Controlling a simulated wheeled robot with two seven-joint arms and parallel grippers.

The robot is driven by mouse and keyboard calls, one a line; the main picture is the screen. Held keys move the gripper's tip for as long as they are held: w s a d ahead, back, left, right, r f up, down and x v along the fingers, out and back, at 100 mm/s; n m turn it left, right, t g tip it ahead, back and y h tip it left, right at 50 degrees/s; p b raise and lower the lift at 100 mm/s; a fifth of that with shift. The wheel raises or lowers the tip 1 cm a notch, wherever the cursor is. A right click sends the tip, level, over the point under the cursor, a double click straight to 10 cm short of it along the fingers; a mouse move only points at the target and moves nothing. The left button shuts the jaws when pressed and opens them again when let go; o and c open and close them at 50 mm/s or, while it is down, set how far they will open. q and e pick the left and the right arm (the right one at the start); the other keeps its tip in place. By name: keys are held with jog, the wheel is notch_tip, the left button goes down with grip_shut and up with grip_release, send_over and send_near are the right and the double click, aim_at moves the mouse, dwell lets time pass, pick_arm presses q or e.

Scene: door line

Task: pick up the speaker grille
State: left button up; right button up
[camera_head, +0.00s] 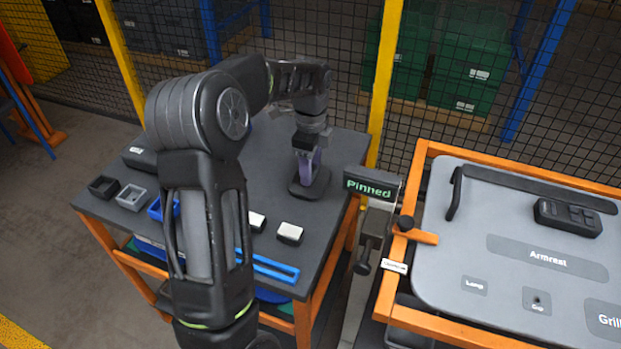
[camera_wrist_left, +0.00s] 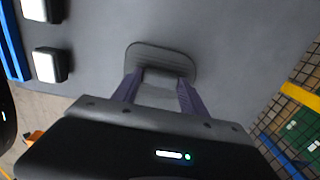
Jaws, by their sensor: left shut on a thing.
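The speaker grille (camera_head: 309,190) is a dark, flat oval piece with a ridged face at the back right part of the dark cart top (camera_head: 262,150). My left gripper (camera_head: 306,172) points down over it with its purple fingers, and is shut on it. In the left wrist view the grille (camera_wrist_left: 160,55) shows between and beyond the fingertips (camera_wrist_left: 160,86); whether it still touches the cart top I cannot tell. My right gripper does not show.
Small trays (camera_head: 131,197), two white-topped blocks (camera_head: 289,233) and a blue strip (camera_head: 268,266) lie on the cart. At the right, an orange-framed stand holds a grey door panel (camera_head: 460,225) with labelled places. A "Pinned" sign (camera_head: 370,188) stands between them. Mesh fencing runs behind.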

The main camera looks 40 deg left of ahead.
pick_arm(q)
jog(key=c, duration=0.3)
notch_tip(320, 180, up, 10)
jog(key=shift+b, duration=0.4)
dwell(0.5)
jog(key=o, duration=0.9)
jog(key=c, duration=1)
jog(key=shift+c, duration=0.2)
